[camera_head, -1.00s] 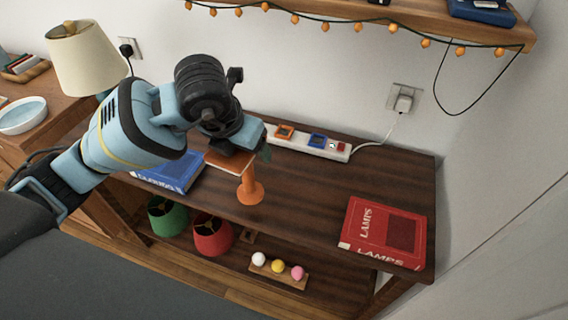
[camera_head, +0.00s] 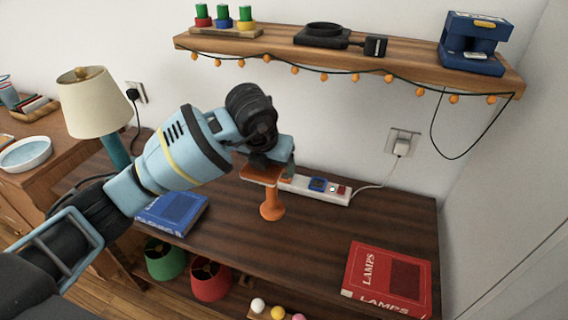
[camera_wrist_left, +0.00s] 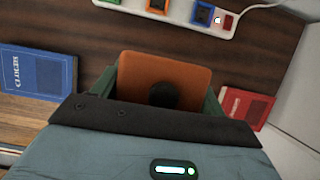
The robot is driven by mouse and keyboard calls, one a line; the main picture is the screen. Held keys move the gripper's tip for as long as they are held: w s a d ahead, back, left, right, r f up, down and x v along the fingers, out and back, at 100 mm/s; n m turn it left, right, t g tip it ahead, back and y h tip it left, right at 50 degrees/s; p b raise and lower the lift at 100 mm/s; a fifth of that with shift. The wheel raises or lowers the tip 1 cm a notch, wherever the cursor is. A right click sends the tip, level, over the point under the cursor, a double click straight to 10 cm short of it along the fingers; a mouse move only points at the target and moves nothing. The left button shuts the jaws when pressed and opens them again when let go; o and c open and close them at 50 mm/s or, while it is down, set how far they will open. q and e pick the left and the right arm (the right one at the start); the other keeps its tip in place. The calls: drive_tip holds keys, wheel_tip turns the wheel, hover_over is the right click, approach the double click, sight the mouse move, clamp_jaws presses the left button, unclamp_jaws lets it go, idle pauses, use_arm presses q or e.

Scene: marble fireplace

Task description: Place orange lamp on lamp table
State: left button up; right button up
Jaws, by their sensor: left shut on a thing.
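The orange lamp (camera_head: 271,204) has a round foot, a thin stem and a flat square top. It stands upright on, or just above, the dark wooden lamp table (camera_head: 310,228); I cannot tell which. My left gripper (camera_head: 268,166) is at its top. In the left wrist view the square orange top (camera_wrist_left: 165,77) sits between the two green fingers, with a dark round spot in its middle. My left gripper is shut on the lamp. My right gripper is not in view.
A blue book (camera_head: 172,213) lies left of the lamp and a red book (camera_head: 388,280) right. A white power strip (camera_head: 315,190) lies behind. Green (camera_head: 165,260) and red (camera_head: 211,279) shades sit below. A wall shelf (camera_head: 350,55) hangs above.

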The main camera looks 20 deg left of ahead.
use_arm(q)
drive_tip(key=shift+w+d+f, duration=0.1)
drive_tip(key=shift+w+d, duration=0.1)
drive_tip(key=shift+w, duration=0.65)
drive_tip(key=shift+w+d, duration=0.15)
drive_tip(key=shift+w, duration=0.7)
drive_tip(key=shift+w+d+f, duration=0.1)
drive_tip(key=shift+w+d, duration=0.1)
drive_tip(key=shift+w, duration=0.65)
drive_tip(key=shift+s+x, duration=0.2)
drive_tip(key=shift+x, duration=0.65)
drive_tip(key=shift+s+x, duration=0.2)
drive_tip(key=shift+x, duration=0.7)
drive_tip(key=shift+f, duration=0.2)
drive_tip(key=shift+f, duration=0.1)
drive_tip(key=o, duration=1.5)
drive_tip(key=shift+o, duration=0.2)
